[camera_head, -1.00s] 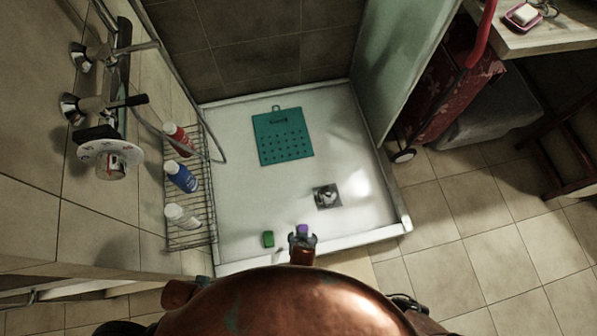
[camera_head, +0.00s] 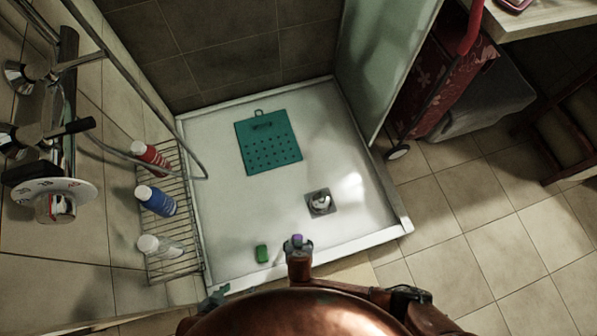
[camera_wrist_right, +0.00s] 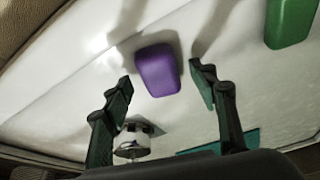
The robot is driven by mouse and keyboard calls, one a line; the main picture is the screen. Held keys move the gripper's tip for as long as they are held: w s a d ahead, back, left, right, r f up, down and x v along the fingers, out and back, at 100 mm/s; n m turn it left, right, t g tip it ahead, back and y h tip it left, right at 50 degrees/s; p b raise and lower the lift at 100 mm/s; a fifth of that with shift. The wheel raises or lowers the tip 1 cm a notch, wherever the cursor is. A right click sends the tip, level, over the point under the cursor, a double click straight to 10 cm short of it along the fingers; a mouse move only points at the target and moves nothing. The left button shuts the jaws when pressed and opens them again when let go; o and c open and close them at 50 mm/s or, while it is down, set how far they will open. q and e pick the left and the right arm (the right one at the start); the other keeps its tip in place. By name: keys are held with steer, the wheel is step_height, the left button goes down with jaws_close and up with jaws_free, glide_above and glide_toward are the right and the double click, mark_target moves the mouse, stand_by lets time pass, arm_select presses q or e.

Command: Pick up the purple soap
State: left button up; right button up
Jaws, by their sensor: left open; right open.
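The purple soap (camera_wrist_right: 158,70) lies on the white shower tray (camera_head: 335,140). In the right wrist view it sits between the spread fingers of my right gripper (camera_wrist_right: 161,76), which is open and shows a gap on each side of the soap. In the head view only a small purple patch of the soap (camera_head: 298,239) shows, beside the end of my arm at the tray's front. My left gripper (camera_head: 216,297) is partly visible at the tray's front left corner, open, away from the soap.
A green soap (camera_head: 262,254) lies left of the purple one. A drain (camera_head: 321,202) and a teal mat (camera_head: 268,142) are farther back. A wire rack (camera_head: 172,225) with bottles stands at the left. A glass panel (camera_head: 378,65) borders the right side.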

steer(key=shift+w+f, duration=0.1)
steer(key=shift+c, duration=0.2)
steer(key=c, duration=1.2)
steer(key=shift+c, duration=0.2)
